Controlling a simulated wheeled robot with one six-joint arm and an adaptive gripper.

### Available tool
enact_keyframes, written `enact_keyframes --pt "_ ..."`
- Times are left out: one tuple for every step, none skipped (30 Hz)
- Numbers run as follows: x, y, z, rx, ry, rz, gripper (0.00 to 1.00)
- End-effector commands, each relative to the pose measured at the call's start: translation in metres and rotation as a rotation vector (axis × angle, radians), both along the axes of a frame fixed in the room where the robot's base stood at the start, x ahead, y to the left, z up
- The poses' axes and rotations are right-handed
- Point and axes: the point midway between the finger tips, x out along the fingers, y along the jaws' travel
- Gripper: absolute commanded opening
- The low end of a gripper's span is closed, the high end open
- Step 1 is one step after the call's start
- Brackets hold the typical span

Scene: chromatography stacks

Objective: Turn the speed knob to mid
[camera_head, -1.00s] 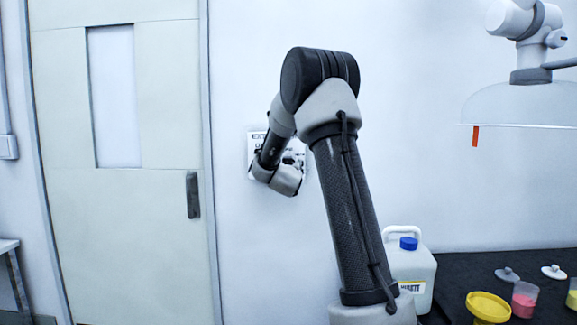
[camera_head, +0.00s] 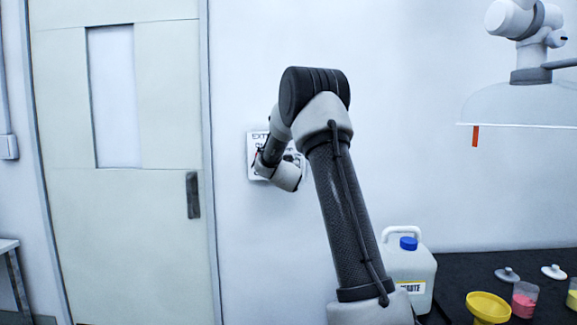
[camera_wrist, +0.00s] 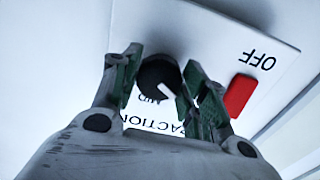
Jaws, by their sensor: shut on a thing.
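The speed knob (camera_wrist: 153,72) is black with a white pointer line, on a white wall panel (camera_wrist: 215,30) seen upside down in the wrist view. The pointer slants down and to the right in that view, close to the partly covered "MID" label (camera_wrist: 151,99). My gripper (camera_wrist: 160,75) is shut on the knob, one green-padded finger on each side. In the head view the panel (camera_head: 254,139) hangs on the wall right of the door, partly covered by my arm; the knob and fingertips cannot be made out there.
A red switch (camera_wrist: 240,95) sits beside my right finger, near the "OFF" label (camera_wrist: 261,60). The door (camera_head: 150,220) is left of the panel.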

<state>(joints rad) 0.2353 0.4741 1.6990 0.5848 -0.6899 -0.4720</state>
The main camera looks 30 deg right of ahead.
Motion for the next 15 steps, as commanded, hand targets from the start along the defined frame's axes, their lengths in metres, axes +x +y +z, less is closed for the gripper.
enact_keyframes --pt "0.0 0.0002 0.0 0.0 0.0 0.001 0.2" --pt "0.0 0.0002 0.0 0.001 -0.001 0.001 0.2" --pt "0.0001 0.0003 -0.0001 0.002 -0.002 0.001 0.2" --pt "0.0 0.0004 -0.0001 0.005 -0.003 0.001 0.2" --pt "0.0 0.0004 -0.0001 0.008 -0.006 0.001 0.2" --pt "0.0 0.0004 -0.0001 0.013 -0.009 0.001 0.2" --pt "0.0001 0.0004 -0.0001 0.019 -0.013 0.001 0.2" --pt "0.0001 0.0004 -0.0001 0.026 -0.017 0.001 0.2" --pt "0.0001 0.0005 -0.0001 0.038 -0.026 0.001 0.2" --pt "0.0001 0.0005 -0.0001 0.047 -0.032 0.001 0.2" --pt "0.0001 0.0005 -0.0001 0.06 -0.04 0.001 0.2" --pt "0.0002 0.0007 -0.0001 0.077 -0.051 0.001 0.2" --pt "0.0002 0.0007 -0.0001 0.093 -0.061 0.001 0.2" --pt "0.0003 0.0008 -0.0001 0.108 -0.072 0.001 0.2" --pt "0.0003 0.0008 -0.0001 0.132 -0.088 0.001 0.2"
